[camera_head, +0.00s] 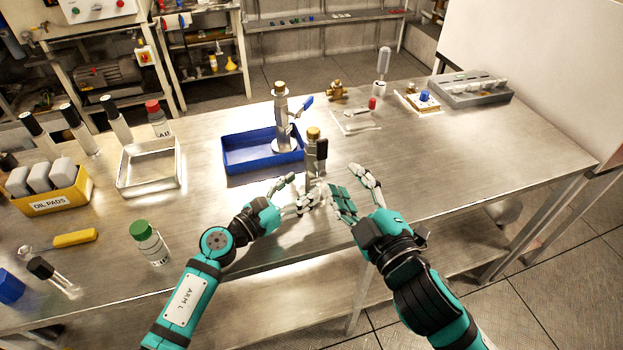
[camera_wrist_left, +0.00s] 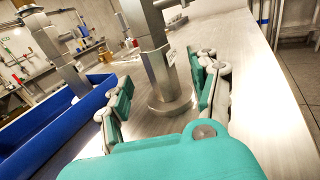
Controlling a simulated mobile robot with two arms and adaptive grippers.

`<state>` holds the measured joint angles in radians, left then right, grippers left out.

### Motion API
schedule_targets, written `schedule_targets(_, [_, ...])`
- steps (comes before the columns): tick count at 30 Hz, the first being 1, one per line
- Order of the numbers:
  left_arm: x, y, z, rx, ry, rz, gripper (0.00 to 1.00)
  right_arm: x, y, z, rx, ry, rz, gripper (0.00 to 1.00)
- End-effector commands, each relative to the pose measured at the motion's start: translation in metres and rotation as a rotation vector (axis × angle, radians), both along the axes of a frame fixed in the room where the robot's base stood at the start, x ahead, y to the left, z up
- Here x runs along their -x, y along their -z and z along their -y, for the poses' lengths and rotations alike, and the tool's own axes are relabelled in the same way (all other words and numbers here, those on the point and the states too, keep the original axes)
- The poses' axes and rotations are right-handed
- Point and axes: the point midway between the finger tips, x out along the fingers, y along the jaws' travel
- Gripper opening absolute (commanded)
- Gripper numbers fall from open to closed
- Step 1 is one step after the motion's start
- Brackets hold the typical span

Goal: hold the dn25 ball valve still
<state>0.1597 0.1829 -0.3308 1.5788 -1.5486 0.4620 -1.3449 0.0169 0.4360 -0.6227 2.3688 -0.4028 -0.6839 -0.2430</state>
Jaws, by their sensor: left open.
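A steel upright valve (camera_head: 313,152) with a brass cap and a black handle stands on the table in front of the blue tray. A similar steel valve (camera_head: 282,118) with a blue lever stands in the tray. I cannot read which is the DN25. My left gripper (camera_head: 302,191) is open, just in front of the black-handled valve. In the left wrist view, that valve's steel body (camera_wrist_left: 158,65) and round foot show between and beyond the open fingers (camera_wrist_left: 163,98). Its top is cut off there. My right gripper (camera_head: 348,184) is open and empty, right of the valve.
The blue tray (camera_head: 236,158) lies just behind and left. A metal tray (camera_head: 148,185), a yellow oil-pad box (camera_head: 45,202) and a green-capped bottle (camera_head: 150,244) are at left. A small brass fitting (camera_head: 338,91) and a grey rack (camera_head: 470,91) are behind.

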Motion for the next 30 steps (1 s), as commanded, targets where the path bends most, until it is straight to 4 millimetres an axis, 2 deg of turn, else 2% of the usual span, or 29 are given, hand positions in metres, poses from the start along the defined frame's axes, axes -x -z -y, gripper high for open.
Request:
schedule_targets(3, [-0.015,-0.001,0.015,0.001,0.001,0.001,0.62,0.000,0.000,0.000,0.000,0.000,0.000,0.38])
schedule_targets(7, [-0.025,-0.001,0.025,0.001,0.000,0.000,0.62,0.000,0.000,0.000,0.000,0.000,0.000,0.38])
schedule_targets(20, [-0.031,0.000,0.031,-0.001,0.001,0.001,0.62,0.000,0.000,0.000,0.000,0.000,0.000,0.38])
schedule_targets(30, [-0.031,0.000,0.031,-0.001,0.000,0.000,0.19,0.000,0.000,0.000,0.000,0.000,0.000,0.38])
